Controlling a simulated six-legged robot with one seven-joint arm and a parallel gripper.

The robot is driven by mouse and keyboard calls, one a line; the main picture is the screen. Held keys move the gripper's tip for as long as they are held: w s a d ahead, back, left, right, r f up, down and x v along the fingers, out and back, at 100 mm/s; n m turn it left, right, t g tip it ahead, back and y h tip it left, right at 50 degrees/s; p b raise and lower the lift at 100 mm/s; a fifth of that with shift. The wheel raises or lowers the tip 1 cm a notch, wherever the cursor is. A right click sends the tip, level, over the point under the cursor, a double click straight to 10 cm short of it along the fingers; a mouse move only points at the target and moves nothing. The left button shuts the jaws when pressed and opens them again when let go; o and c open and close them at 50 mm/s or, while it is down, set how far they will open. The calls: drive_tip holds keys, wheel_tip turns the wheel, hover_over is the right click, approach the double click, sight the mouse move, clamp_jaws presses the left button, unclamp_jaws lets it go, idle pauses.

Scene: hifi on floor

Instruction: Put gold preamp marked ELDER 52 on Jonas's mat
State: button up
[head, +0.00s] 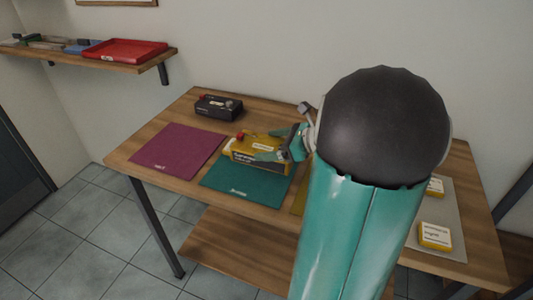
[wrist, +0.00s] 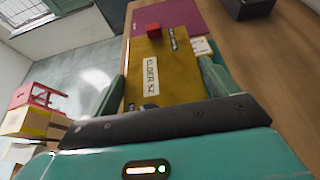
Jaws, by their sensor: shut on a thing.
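The gold preamp (head: 245,152), with a red knob on top, is over the back part of the green mat (head: 235,192) in the head view. In the wrist view the gold preamp (wrist: 175,75) shows a white label reading ELDER 52. My gripper (head: 277,147) is shut on the preamp; its fingers lie along both sides in the wrist view (wrist: 163,90). I cannot tell whether the preamp touches the mat. The small writing on the green mat looks like Jonas, but is hard to read. My arm hides the table's middle right.
A purple mat (head: 178,151) lies bare to the left. A black device (head: 218,106) stands at the back of the wooden table (head: 270,112). Yellow-and-white boxes (head: 435,236) rest on a grey mat (head: 452,215) at right. A wall shelf holds a red tray (head: 122,51).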

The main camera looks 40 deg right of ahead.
sight(270, 147)
drive_tip(key=f, duration=0.1)
drive_tip(key=w+d+f, duration=0.1)
drive_tip(key=w+f, duration=0.1)
drive_tip(key=shift+w+d+f, duration=0.1)
drive_tip(key=shift+w+d, duration=0.1)
drive_tip(key=shift+d, duration=0.1)
drive_tip(key=shift+f, duration=1.55)
drive_tip(key=o, duration=1.5)
drive_tip(key=shift+f, duration=0.2)
drive_tip(key=shift+r, duration=0.1)
